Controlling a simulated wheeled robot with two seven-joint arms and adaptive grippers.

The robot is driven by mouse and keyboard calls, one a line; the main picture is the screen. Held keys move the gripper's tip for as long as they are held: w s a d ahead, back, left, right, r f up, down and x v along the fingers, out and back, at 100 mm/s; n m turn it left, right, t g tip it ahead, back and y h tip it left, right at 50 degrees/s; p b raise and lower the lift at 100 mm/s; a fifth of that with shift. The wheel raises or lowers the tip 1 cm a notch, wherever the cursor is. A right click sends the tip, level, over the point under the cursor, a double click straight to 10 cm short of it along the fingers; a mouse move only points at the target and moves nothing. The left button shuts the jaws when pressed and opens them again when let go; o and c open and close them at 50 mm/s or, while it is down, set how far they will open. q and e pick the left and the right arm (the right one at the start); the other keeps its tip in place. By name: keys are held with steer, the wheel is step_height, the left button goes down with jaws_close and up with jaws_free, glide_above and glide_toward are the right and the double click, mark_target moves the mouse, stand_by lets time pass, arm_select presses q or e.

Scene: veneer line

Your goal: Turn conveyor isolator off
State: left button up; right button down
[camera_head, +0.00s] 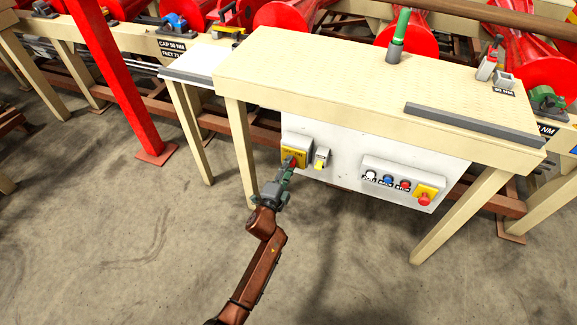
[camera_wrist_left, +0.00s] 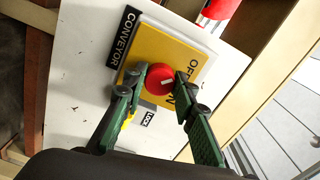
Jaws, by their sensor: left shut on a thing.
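The conveyor isolator is a yellow plate (camera_head: 297,151) at the left end of the white panel under the table. In the left wrist view its yellow plate (camera_wrist_left: 150,45) carries a round red knob (camera_wrist_left: 159,79), with a black CONVEYOR label (camera_wrist_left: 122,37) beside it. OFF and ON lettering is partly covered by my fingers. A short white mark shows on the knob; I cannot tell which word it points to. My left gripper (camera_head: 287,167) is at the isolator, its green fingers shut on either side of the red knob. My right gripper is not in view.
Further right are white, blue and red buttons (camera_head: 388,181) and a red stop button (camera_head: 424,199) on yellow. The table legs (camera_head: 240,150) stand near my arm. The floor in front is clear.

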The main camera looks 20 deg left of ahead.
arm_select(q)
steer(key=shift+a+f, duration=0.1)
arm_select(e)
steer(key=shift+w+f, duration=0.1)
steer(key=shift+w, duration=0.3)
arm_select(q)
steer(key=o, duration=1.1)
steer(key=shift+o, duration=0.3)
steer(key=s, duration=1.2)
steer(key=shift+a, duration=0.15)
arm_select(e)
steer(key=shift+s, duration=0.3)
